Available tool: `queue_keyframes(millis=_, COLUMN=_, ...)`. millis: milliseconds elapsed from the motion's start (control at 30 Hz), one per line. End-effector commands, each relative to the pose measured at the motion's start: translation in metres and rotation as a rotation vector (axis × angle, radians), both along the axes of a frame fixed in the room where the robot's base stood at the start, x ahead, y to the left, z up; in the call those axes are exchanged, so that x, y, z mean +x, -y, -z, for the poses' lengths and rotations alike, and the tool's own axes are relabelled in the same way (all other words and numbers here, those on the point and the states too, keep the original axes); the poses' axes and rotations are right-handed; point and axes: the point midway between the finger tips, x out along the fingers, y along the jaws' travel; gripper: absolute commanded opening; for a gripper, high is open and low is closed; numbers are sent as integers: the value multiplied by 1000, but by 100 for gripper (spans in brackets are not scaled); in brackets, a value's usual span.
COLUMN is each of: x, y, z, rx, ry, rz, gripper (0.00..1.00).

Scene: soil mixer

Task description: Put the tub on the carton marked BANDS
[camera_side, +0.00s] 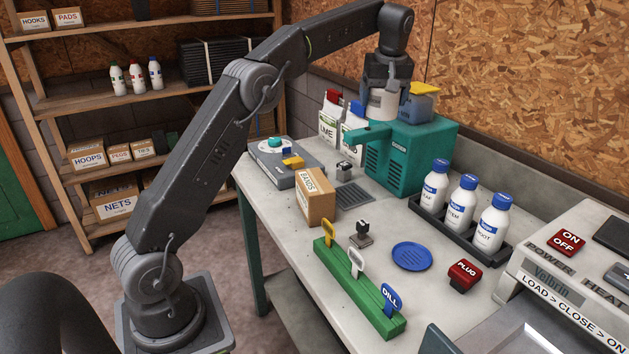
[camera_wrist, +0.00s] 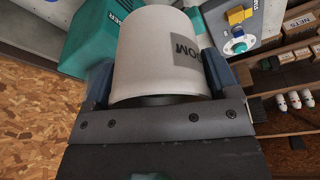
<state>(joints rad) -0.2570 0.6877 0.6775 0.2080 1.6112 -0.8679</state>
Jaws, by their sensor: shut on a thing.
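The tub (camera_side: 384,105) is a pale grey-white cylinder held up in front of the teal machine's top. In the wrist view the tub (camera_wrist: 150,50) fills the middle, with part of a dark-lettered label showing. My gripper (camera_wrist: 160,72) is shut on it, one finger on each side. In the side view my gripper (camera_side: 386,88) points down from above the tub. The carton marked BANDS (camera_side: 321,205) is a brown box standing on the bench, lower and to the left of the tub. Its top looks bare.
White bags (camera_side: 331,118) and a grey scale-like device (camera_side: 278,163) are behind the carton. A green rack with tags (camera_side: 355,290) is in front. A blue dish (camera_side: 411,256) and bottles (camera_side: 462,200) are to the right.

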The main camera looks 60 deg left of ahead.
Motion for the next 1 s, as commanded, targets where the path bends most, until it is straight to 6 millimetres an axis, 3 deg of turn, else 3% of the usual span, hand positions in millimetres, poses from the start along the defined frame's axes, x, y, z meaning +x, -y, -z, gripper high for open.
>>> queue_keyframes(millis=233, x=-33, y=-40, z=-9, rx=-6, ry=-2, rz=27, gripper=52)
queue_keyframes(millis=367, x=-61, y=-66, z=-13, rx=-8, ry=-3, rz=49, gripper=52)
queue_keyframes(millis=600, x=-145, y=-113, z=-12, rx=-8, ry=1, rz=100, gripper=52)
queue_keyframes(millis=800, x=-205, y=-129, z=-3, rx=-1, ry=6, rz=134, gripper=52)
queue_keyframes(millis=1000, x=-242, y=-132, z=7, rx=6, ry=10, rz=152, gripper=52)
